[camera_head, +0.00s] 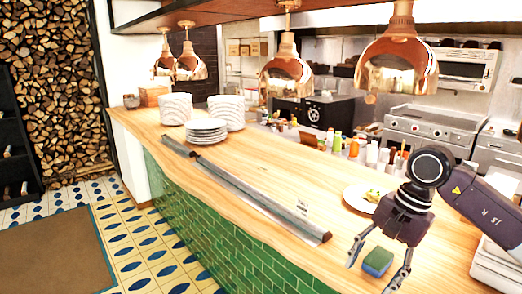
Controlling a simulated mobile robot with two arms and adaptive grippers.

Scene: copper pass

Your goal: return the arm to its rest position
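My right gripper (370,275) comes in from the right over the near end of the wooden counter (270,180). Its two fingers are spread apart. A small sponge (377,262), green and blue, shows between the fingers, with a gap visible on its left side. I cannot tell whether the sponge touches the right finger. It appears to rest on the counter. My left gripper is not in view.
A white plate with food (358,197) lies just behind my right gripper. Stacked white plates (205,131) stand at the far end. A metal rail (250,198) runs along the counter's front edge. Copper lamps (397,66) hang above. Bottles (372,154) line the back.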

